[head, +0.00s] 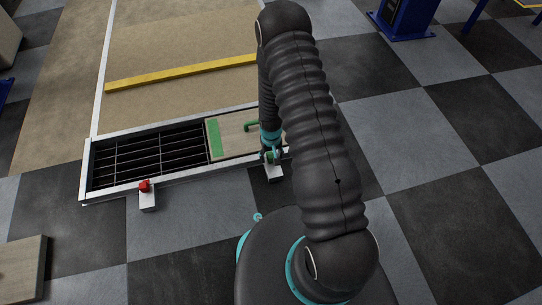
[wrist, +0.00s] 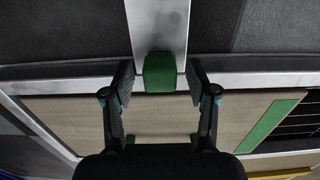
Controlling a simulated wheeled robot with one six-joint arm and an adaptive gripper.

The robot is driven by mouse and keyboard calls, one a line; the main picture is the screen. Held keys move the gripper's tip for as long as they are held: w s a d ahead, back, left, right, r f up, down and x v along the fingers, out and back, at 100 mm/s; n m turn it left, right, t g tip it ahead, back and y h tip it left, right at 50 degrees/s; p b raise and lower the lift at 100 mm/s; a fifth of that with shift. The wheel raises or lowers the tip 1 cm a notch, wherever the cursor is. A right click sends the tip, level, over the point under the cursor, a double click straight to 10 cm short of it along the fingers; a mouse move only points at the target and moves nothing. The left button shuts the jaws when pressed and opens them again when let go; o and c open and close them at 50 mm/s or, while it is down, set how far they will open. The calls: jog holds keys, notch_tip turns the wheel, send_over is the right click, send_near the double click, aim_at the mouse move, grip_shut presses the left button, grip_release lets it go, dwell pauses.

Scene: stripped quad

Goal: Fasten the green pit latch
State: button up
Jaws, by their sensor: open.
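The green pit latch (wrist: 160,73) is a small green block on a pale grey plate (wrist: 158,25) at the pit's near edge. In the wrist view it sits between the fingertips of my gripper (wrist: 160,80), which is open with a small gap on each side of it. The head view shows my gripper (head: 271,153) low over the pale mount (head: 274,174); the latch there is mostly hidden by the fingers. The wooden pit cover (head: 232,145) has a green stripe and a green handle (head: 251,126), and lies at the right part of the pit.
A red latch (head: 145,186) stands on its own pale mount to the left. The left part of the pit shows a dark grating (head: 150,155) inside a pale frame (head: 112,192). A yellow bar (head: 180,72) lies beyond.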

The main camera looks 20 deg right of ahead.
grip_shut()
jog(key=shift+w+f+b, duration=0.15)
jog(key=shift+w+b, duration=0.45)
jog(key=shift+w, duration=1.2)
grip_release()
jog(key=shift+r, duration=0.2)
notch_tip(320, 180, up, 12)
